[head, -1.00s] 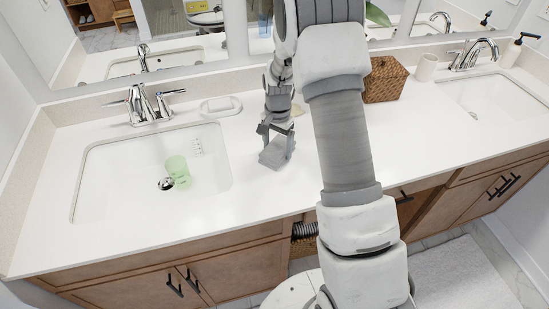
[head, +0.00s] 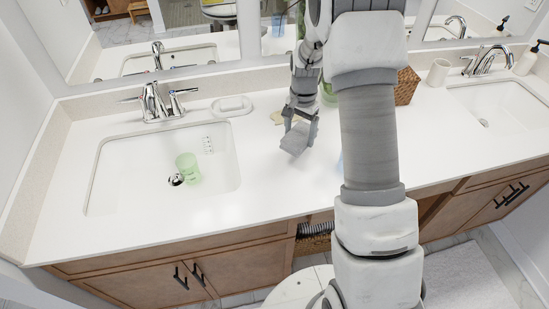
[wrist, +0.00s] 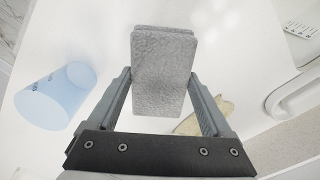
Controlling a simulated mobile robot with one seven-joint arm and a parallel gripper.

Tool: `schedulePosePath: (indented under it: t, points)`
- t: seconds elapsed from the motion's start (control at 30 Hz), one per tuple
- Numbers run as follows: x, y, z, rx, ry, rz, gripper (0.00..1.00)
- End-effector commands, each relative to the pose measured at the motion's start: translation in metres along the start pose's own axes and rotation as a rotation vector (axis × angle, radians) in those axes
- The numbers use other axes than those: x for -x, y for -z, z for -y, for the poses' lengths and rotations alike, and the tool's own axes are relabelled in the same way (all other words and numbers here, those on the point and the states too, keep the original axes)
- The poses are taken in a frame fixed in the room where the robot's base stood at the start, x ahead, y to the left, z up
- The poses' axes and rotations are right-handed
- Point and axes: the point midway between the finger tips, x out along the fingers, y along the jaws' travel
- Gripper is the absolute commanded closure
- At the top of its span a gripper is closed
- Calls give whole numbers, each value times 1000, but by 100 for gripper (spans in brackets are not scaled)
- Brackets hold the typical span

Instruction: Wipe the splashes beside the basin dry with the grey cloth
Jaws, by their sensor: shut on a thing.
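My gripper (head: 300,122) is shut on the grey cloth (head: 295,141), a folded pad, over the white counter (head: 262,185) right of the left basin (head: 110,175). In the wrist view the cloth (wrist: 163,75) sits between the fingertips of my gripper (wrist: 162,80). In the head view the cloth is tilted; I cannot tell whether it touches the counter.
A green cup (head: 188,167) lies in the left basin. A soap dish (head: 232,106) stands behind it. A beige flat item (head: 277,118) lies near my gripper. A blue translucent cup (wrist: 55,97) lies on the counter, mostly hidden by my arm in the head view. A wicker basket (head: 406,86) stands farther right.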

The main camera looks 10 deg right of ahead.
Motion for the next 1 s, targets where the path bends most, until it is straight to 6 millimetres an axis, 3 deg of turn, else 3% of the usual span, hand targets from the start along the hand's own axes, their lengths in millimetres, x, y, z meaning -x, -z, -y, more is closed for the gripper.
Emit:
schedulePosePath:
  t: [0.27, 1.0]
  points:
    - [24, 3, -3, 1, 1, -1, 68]
    - [24, -1, -4, 29, 0, 0, 68]
